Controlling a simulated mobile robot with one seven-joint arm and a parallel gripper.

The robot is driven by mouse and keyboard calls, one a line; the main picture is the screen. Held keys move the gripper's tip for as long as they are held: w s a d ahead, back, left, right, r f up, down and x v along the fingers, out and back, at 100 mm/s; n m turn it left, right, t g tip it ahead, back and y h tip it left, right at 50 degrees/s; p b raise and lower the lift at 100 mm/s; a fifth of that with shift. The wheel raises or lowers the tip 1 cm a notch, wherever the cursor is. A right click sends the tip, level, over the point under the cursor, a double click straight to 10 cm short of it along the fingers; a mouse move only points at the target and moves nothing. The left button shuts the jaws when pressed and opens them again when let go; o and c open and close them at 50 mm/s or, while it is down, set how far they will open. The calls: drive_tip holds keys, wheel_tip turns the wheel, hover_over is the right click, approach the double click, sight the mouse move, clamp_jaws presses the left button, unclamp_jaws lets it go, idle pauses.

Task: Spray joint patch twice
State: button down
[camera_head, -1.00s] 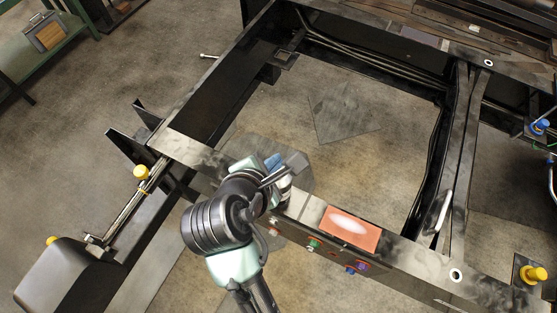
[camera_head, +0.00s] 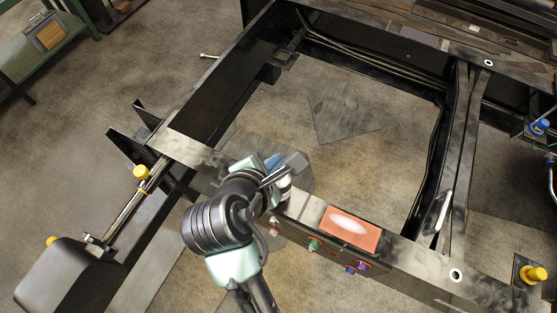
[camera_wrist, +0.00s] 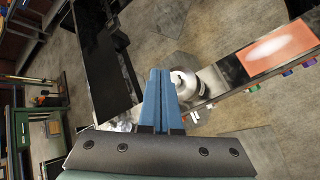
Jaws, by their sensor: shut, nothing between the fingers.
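The joint patch (camera_head: 350,229) is an orange-red rectangle with a white spot in its middle, lying on the dark front rail of the frame. It also shows at the upper right of the wrist view (camera_wrist: 277,50). My gripper (camera_head: 272,162) is over the rail, left of the patch and apart from it. In the wrist view its blue fingers (camera_wrist: 156,98) are together with nothing between them. A whitish round-topped object (camera_wrist: 185,84), possibly the sprayer, stands just right of the fingers. Its lower part shows little, and I cannot tell whether the fingers touch it.
The dark chassis frame (camera_head: 190,152) surrounds an open floor area. Coloured knobs (camera_head: 314,244) line the front rail below the patch. A yellow-capped post (camera_head: 141,172) stands at left, another yellow cap (camera_head: 533,274) at right. A green bench (camera_head: 20,50) is at far left.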

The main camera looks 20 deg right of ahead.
drive_tip(key=shift+f, duration=0.2)
drive_tip(key=shift+f, duration=0.3)
idle(0.6)
drive_tip(key=shift+p, duration=0.35)
drive_tip(key=shift+r+p, duration=0.5)
drive_tip(key=shift+p, duration=0.3)
wheel_tip(320, 180, up, 6)
drive_tip(key=p, duration=0.7)
